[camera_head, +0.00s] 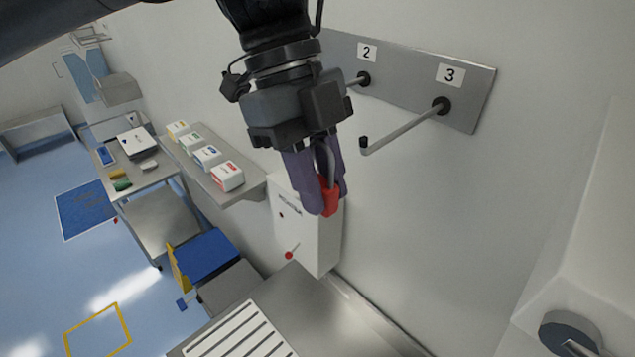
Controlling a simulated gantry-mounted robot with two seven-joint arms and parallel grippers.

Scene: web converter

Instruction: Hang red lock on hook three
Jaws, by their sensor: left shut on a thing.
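My left gripper (325,205) comes down from the top of the view with its purple fingers shut on the red lock (330,196). The lock's grey shackle (325,158) shows between the fingers, pointing up toward the gripper body. Hook three (405,132) is a grey rod sticking out from the metal wall plate (484,98) under the label 3, with a dark upturned tip. The hook is bare. The lock is held to the left of and below the hook's tip, apart from it in the picture. Hook two (358,80) is partly hidden behind my gripper. My right gripper is not in view.
A white box (308,235) with a red knob is behind and below the lock. A wall shelf (243,190) holds several small boxes. A metal bench (325,310) with a slatted white panel lies below. The wall below hook three is clear.

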